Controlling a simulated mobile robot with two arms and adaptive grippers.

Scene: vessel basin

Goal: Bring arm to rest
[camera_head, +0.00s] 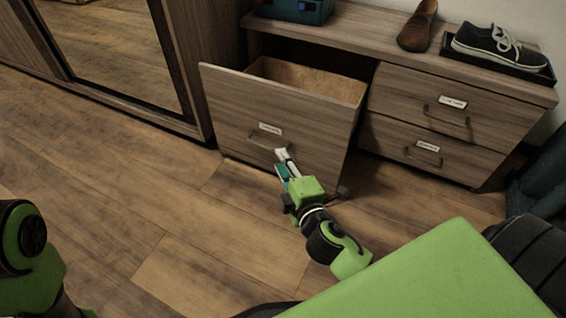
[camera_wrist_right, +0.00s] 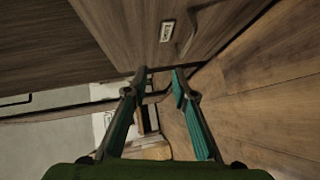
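My right gripper (camera_head: 282,163) is in front of the pulled-out wooden drawer (camera_head: 225,112), close to the right end of its handle (camera_head: 262,141). In the right wrist view the two teal fingers of this gripper (camera_wrist_right: 158,74) stand apart with nothing held between them. The drawer handle (camera_wrist_right: 188,32) there lies beyond the fingertips, beside a white label. I cannot tell whether a finger touches the drawer front. At the lower left of the head view only a green and black link of my left arm (camera_head: 30,255) shows; its gripper is out of view.
The low wooden cabinet (camera_head: 360,35) carries a teal box (camera_head: 295,10), a brown shoe (camera_head: 418,27) and a dark sneaker (camera_head: 495,45) on a black tray. Two drawers at right are closed. A mirrored wardrobe (camera_head: 115,50) stands at left. The wooden floor (camera_head: 130,205) is clear.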

